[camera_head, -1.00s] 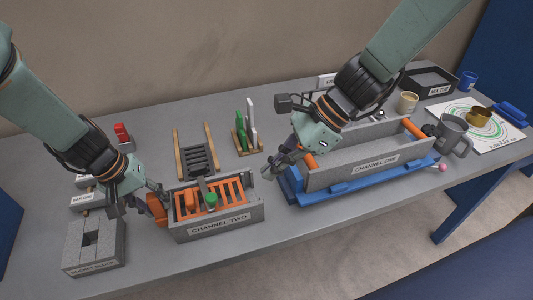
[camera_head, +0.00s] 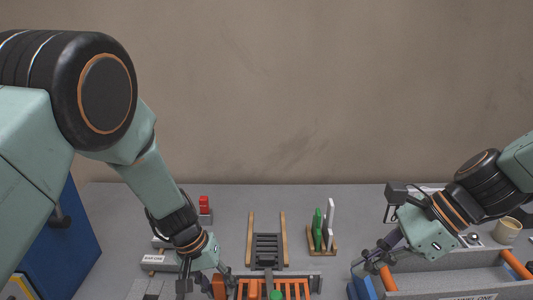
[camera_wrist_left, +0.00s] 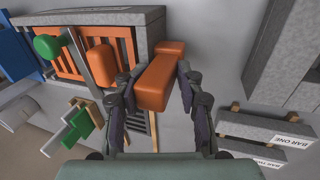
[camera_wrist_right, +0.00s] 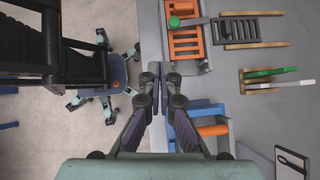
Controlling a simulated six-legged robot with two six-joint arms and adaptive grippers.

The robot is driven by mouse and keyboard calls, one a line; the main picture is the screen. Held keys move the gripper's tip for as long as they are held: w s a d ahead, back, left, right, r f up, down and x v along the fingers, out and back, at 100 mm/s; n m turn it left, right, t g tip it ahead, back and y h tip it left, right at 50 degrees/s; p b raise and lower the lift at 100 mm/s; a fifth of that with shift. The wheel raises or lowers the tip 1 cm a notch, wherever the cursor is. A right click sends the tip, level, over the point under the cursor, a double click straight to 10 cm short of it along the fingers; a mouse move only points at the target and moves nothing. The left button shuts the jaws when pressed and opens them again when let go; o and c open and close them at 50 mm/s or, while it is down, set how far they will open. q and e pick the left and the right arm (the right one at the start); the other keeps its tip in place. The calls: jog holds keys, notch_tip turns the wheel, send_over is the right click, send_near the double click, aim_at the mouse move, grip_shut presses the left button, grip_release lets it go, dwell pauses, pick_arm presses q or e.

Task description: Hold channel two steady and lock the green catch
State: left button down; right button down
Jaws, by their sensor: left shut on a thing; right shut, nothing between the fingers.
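Channel two is a grey box (camera_wrist_left: 140,18) with an orange slatted grate (camera_wrist_right: 186,42); its lower part is cut off in the head view. The green catch knob (camera_wrist_left: 47,46) sits over the grate beside a grey bar; it also shows in the right wrist view (camera_wrist_right: 174,22). An orange block-like handle (camera_wrist_left: 160,80) sticks out from the box's end. My left gripper (camera_wrist_left: 158,92) is shut on this handle. My right gripper (camera_wrist_right: 164,86) is shut and empty, apart from channel two, near the left end of channel one (camera_head: 455,281).
Channel one rests in a blue cradle (camera_wrist_right: 207,110) with an orange roller (camera_wrist_right: 213,130). Behind channel two stand a dark rack with wooden rails (camera_head: 250,235) and a stand with green and white upright pieces (camera_head: 318,230). Bar one (camera_wrist_left: 265,130) lies near my left gripper.

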pick_arm(q)
jog(key=shift+s, duration=0.1)
pick_arm(e)
jog(key=r, duration=0.1)
jog(key=d+r, duration=0.1)
jog(key=r, duration=0.2)
jog(key=shift+s+d+r, duration=0.1)
jog(key=shift+d+r, duration=0.15)
jog(key=shift+d, duration=0.15)
pick_arm(q)
jog(key=c, duration=1.2)
grip_release()
jog(key=shift+o, duration=0.2)
jog(key=shift+r, duration=0.1)
jog(key=shift+r+p, duration=0.55)
jog(key=shift+p, duration=0.05)
pick_arm(e)
jog(key=shift+r, duration=0.5)
